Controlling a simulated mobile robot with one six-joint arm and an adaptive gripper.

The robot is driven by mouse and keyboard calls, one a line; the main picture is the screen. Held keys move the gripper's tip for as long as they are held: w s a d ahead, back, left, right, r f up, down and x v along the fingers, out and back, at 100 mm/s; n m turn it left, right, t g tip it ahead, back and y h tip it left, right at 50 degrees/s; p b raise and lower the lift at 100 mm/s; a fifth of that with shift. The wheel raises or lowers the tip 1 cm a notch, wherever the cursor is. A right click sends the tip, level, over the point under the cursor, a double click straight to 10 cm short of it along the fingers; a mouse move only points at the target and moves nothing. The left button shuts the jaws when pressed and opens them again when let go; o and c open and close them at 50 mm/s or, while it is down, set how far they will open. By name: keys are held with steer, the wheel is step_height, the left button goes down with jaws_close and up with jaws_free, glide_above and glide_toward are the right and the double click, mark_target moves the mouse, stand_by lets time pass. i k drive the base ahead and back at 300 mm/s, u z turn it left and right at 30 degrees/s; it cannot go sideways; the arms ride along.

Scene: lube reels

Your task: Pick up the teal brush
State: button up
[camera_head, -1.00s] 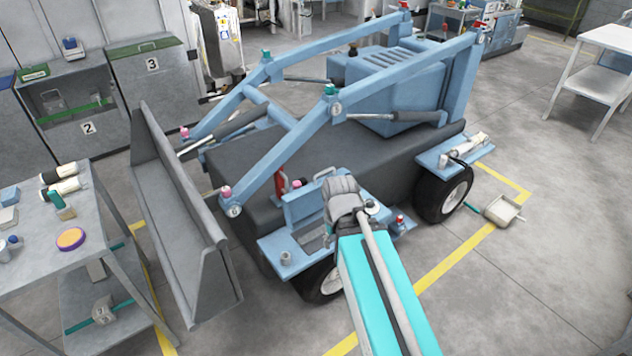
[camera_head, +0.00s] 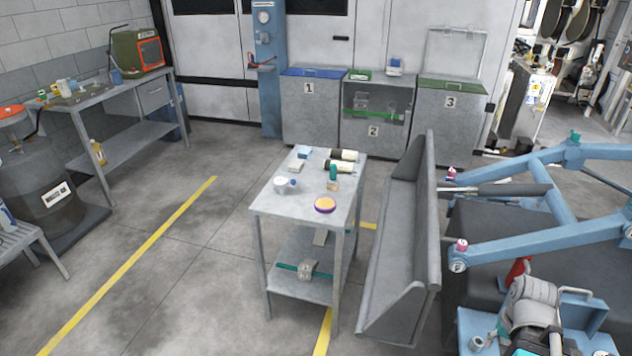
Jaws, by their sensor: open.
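The teal brush (camera_head: 333,174) is on the top of the grey metal cart (camera_head: 278,208), near its right edge. It shows as a small teal piece with a tan end toward me. It lies just in front of black-and-cream cylinders (camera_head: 341,161) and behind a round purple-and-yellow item (camera_head: 325,205). A grey end part of my arm shows at the lower right, beside the blue loader and well apart from the cart. I cannot make out my gripper's fingers there. Nothing covers the brush from this view.
A white mug (camera_head: 281,184) and small boxes share the cart top. A teal-handled tool (camera_head: 290,267) lies on its lower shelf. The loader's grey bucket (camera_head: 405,240) stands close along the cart's right side. Open floor (camera_head: 200,270) lies left of the cart.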

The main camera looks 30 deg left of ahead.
mark_target(333, 183)
steer(key=u, duration=0.65)
